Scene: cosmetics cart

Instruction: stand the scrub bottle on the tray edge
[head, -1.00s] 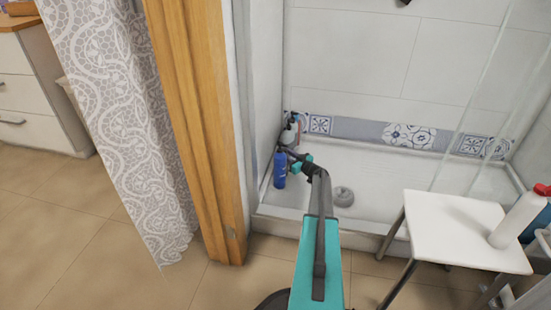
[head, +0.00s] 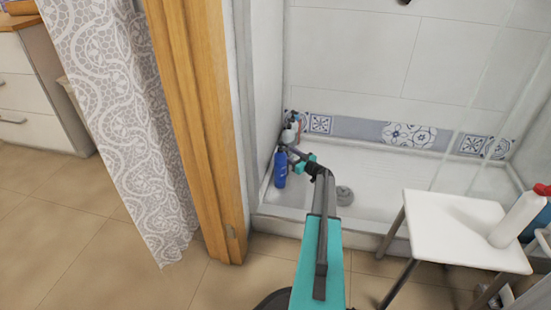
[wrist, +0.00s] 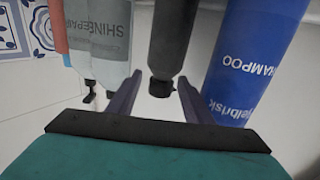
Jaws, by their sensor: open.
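My gripper (wrist: 160,80) is open, its two purple fingers pointing at a dark grey bottle (wrist: 172,38). That bottle appears between and just beyond the fingertips; I cannot tell whether they touch it. It has a black cap and no readable label, so I cannot confirm it is the scrub bottle. In the head view my gripper (head: 296,156) is at the shower's left corner, close to a blue bottle (head: 280,172). The dark bottle is not clearly distinguishable there. The white shower tray (head: 400,185) has a raised front edge.
The blue bottle, labelled shampoo (wrist: 258,55), stands close to the right finger. A pale bottle (wrist: 108,40) is close on the left. A white stool (head: 455,230) with a white bottle (head: 520,215) stands at right. A grey drain cover (head: 344,196) lies in the tray.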

